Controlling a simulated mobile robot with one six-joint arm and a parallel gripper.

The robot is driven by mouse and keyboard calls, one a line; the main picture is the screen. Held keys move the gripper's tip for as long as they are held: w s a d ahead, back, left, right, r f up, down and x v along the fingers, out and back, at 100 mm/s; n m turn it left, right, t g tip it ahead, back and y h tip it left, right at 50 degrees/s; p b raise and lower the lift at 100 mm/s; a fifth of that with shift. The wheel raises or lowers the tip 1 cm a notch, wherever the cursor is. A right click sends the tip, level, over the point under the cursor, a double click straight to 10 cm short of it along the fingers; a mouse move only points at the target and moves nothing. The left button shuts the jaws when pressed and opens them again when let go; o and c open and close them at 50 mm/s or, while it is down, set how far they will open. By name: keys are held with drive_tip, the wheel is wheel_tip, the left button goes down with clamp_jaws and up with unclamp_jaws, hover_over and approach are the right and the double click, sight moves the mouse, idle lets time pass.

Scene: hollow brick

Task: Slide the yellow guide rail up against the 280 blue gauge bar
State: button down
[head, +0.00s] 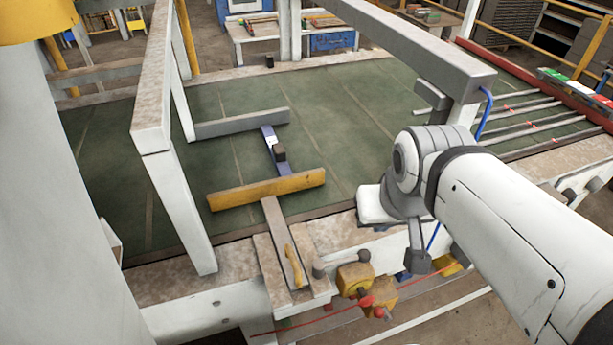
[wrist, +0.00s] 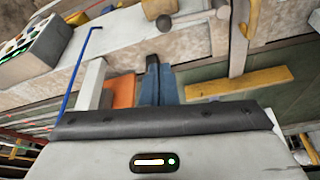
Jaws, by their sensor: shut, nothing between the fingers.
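The yellow guide rail (head: 240,195) lies crosswise on the green table, on top of a grey slide bar; it also shows in the wrist view (wrist: 240,88). A blue gauge bar (head: 268,138) with a dark knob lies between the grey fence (head: 240,122) and the rail. Its near end is close to the rail's far edge; I cannot tell whether they touch. No number is readable on it. My gripper (head: 418,262) points down in front of the table edge, right of the rail and apart from it. Its blue-grey fingers (wrist: 153,62) are together and empty in the wrist view.
A yellow handle (head: 292,264) sits on the slide bar at the front edge, beside a grey round-ended lever (head: 340,262) and yellow blocks (head: 355,278). A white frame post (head: 180,195) stands left of the rail. Green table (head: 345,110) is clear to the right.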

drive_tip(key=w+a+f+n+y+b, duration=0.25)
drive_tip(key=w+n+b, duration=0.45)
drive_tip(key=n+b, duration=0.35)
drive_tip(key=w+a+f+n+y+b, duration=0.2)
drive_tip(key=w+a+n+y+b, duration=0.15)
drive_tip(key=w+n+b, duration=0.65)
drive_tip(key=shift+m, duration=0.35)
drive_tip(key=x, duration=0.3)
drive_tip(key=s+b+x, duration=0.1)
drive_tip(key=x, duration=0.2)
drive_tip(key=s+f+b+x, duration=0.1)
drive_tip(key=x, duration=0.2)
drive_tip(key=shift+a+f, duration=0.1)
drive_tip(key=shift+w+a+r+p, duration=0.1)
drive_tip(key=shift+w+p, duration=0.1)
drive_tip(key=shift+w, duration=0.4)
drive_tip(key=shift+w+a+r+p, duration=0.1)
drive_tip(key=shift+w+r+p, duration=0.1)
drive_tip(key=shift+w, duration=0.45)
drive_tip(key=shift+w+a+f, duration=0.1)
drive_tip(key=shift+w+a, duration=0.05)
drive_tip(key=shift+w, duration=0.45)
